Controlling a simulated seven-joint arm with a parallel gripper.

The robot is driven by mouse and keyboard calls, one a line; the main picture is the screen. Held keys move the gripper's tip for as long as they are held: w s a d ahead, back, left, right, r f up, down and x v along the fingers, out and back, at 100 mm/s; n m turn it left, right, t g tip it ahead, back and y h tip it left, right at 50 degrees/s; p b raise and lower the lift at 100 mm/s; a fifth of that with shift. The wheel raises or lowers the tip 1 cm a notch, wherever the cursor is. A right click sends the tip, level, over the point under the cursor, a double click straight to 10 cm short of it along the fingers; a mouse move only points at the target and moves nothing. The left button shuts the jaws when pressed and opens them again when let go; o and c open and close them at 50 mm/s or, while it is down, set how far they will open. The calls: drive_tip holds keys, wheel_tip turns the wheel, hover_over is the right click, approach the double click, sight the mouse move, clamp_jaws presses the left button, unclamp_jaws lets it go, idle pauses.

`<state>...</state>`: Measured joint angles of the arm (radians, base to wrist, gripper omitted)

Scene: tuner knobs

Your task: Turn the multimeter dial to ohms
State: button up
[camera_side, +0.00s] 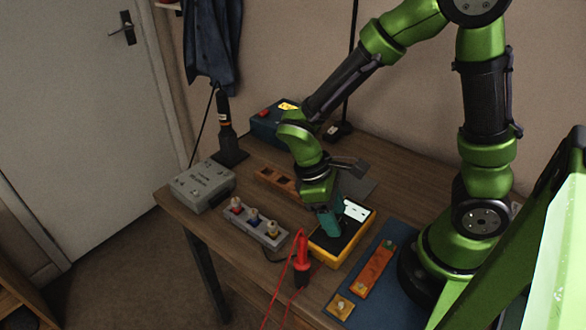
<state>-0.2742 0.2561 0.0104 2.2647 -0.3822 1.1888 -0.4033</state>
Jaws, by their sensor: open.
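The multimeter (328,256) has a yellow case, a dark face and a pale lit display (356,211). It lies flat on the wooden table near the front edge. My gripper (328,230) points down over the dark face, just left of the display. It is open. The dial is hidden behind my gripper, so its setting cannot be seen. I cannot tell whether the fingers touch the dial or straddle it. The writing on the display is too small to read.
Red probes (302,262) with leads stand at the table's front edge, left of the multimeter. A strip with several knobs (256,227) and a grey box (203,185) lie farther left. An orange bar (376,268) lies on a blue mat (398,275) at right. A teal box (265,126) stands behind.

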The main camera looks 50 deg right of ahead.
drive_tip(key=shift+s+d+f, duration=0.1)
drive_tip(key=shift+s+f, duration=0.15)
drive_tip(key=shift+f, duration=0.4)
drive_tip(key=c, duration=1)
drive_tip(key=shift+m+y, duration=0.4)
drive_tip(key=shift+m, duration=0.5)
drive_tip(key=o, duration=1)
drive_tip(key=shift+w+r, duration=0.1)
drive_tip(key=v, duration=1.6)
drive_tip(key=shift+w+r, duration=0.25)
drive_tip(key=shift+r, duration=0.05)
